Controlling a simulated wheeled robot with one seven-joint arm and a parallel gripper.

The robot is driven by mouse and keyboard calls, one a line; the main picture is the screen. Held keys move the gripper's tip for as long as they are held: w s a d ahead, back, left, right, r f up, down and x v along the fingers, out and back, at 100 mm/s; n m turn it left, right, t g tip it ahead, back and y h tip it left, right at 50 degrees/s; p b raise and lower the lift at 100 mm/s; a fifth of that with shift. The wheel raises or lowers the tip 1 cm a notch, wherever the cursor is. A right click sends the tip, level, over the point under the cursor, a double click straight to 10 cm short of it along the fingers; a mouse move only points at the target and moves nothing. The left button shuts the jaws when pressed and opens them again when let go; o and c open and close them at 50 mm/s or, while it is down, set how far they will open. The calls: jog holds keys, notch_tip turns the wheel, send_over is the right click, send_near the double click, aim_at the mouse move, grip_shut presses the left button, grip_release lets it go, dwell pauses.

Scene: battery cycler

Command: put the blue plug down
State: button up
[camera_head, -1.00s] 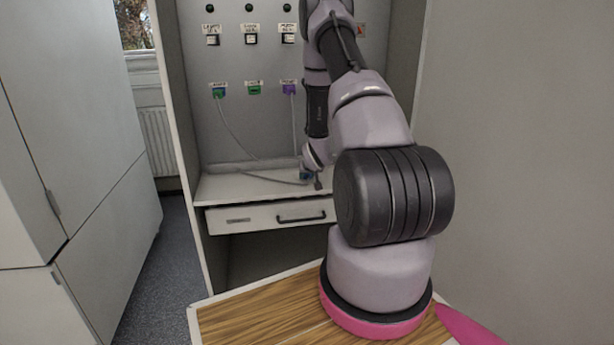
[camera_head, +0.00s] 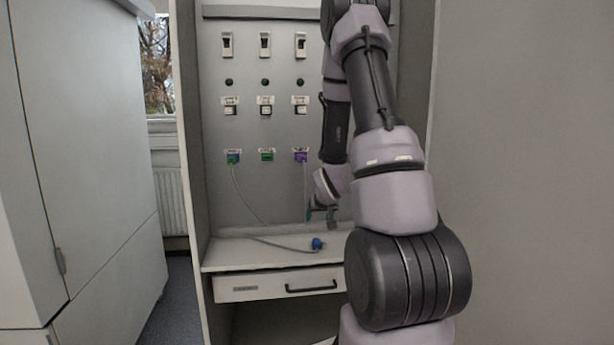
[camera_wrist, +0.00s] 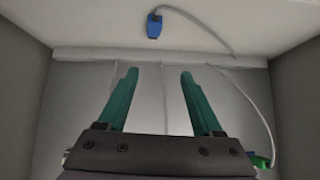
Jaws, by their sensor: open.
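The blue plug (camera_head: 317,243) lies on the white shelf of the cabinet, with its grey cable trailing to the left. It also shows at the top of the wrist view (camera_wrist: 154,27), on the pale shelf, apart from the fingers. My gripper (camera_head: 322,214) is above and behind the plug, close to the back panel. In the wrist view my gripper (camera_wrist: 157,75) shows two green fingers spread apart with nothing held between them.
Switches sit above. The shelf (camera_head: 228,257) has bare room left of the plug. A drawer (camera_head: 262,288) is below.

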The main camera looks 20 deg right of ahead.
jog(key=s+a+r+y, duration=0.1)
jog(key=s+a+r, duration=0.15)
jog(key=r, duration=0.35)
jog(key=s+a+r, duration=0.2)
jog(key=a+r, duration=0.1)
jog(key=r, duration=0.4)
jog(key=s+a+r+y, duration=0.1)
jog(key=s+a+r, duration=0.3)
jog(key=s, duration=0.3)
jog(key=s+a+r+g+y, duration=0.1)
jog(key=s+a+r, duration=0.3)
jog(key=s+r, duration=0.2)
jog(key=s+a+r+y, duration=0.1)
jog(key=s+a+r, duration=0.3)
jog(key=s, duration=0.5)
jog(key=shift+s+a+r+m+g+y, duration=0.3)
jog(key=shift+a+r+g+y, duration=0.1)
jog(key=shift+a, duration=0.05)
